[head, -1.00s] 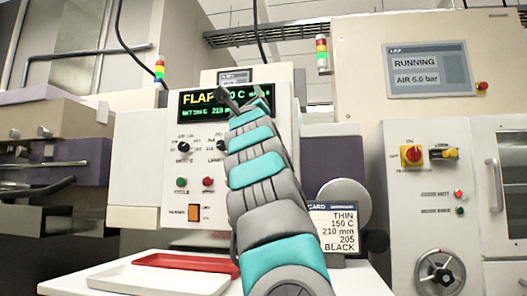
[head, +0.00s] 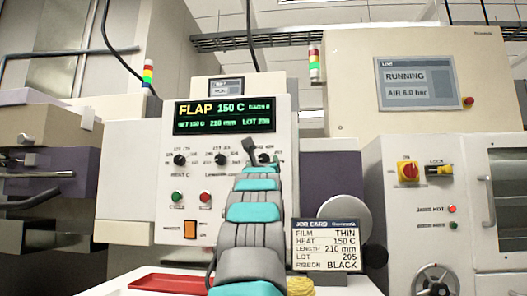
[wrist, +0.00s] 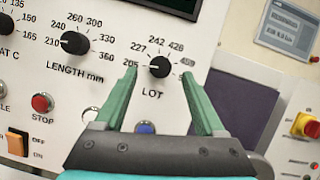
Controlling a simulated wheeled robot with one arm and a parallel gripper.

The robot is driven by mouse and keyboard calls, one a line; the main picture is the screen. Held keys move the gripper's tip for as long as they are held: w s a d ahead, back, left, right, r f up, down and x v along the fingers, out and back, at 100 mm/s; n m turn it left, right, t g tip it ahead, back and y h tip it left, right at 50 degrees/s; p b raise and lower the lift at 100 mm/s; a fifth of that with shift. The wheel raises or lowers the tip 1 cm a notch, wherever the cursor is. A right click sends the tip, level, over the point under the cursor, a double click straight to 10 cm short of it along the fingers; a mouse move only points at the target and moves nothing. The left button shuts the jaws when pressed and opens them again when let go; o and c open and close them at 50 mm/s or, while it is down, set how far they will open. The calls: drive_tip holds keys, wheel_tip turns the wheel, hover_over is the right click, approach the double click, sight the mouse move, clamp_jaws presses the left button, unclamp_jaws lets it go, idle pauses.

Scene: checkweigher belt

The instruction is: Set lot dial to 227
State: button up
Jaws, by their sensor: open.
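The lot dial (wrist: 160,67) is a black round knob above the word LOT in the wrist view, with numbers 205, 227, 242, 426 and a partly covered one around it. Its pale mark seems to point left, near 205. In the head view the lot dial (head: 265,158) is partly hidden by my gripper (head: 260,152). In the wrist view my gripper (wrist: 159,76) is open, its green fingers on either side of the dial; I cannot tell if they touch it. The display (head: 224,115) shows FLAP, 150 C, 210 mm and a lot number that looks like 205.
The length dial (wrist: 75,43) is left of the lot dial. Stop button (wrist: 42,103), orange switch (wrist: 17,142) and blue button (wrist: 145,128) sit lower. A job card (head: 326,245) reads lot 205. A red tray (head: 168,283) lies below.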

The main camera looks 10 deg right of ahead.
sight(264, 159)
drive_tip(key=shift+p+x, duration=1.05)
drive_tip(key=shift+x, duration=0.45)
clamp_jaws()
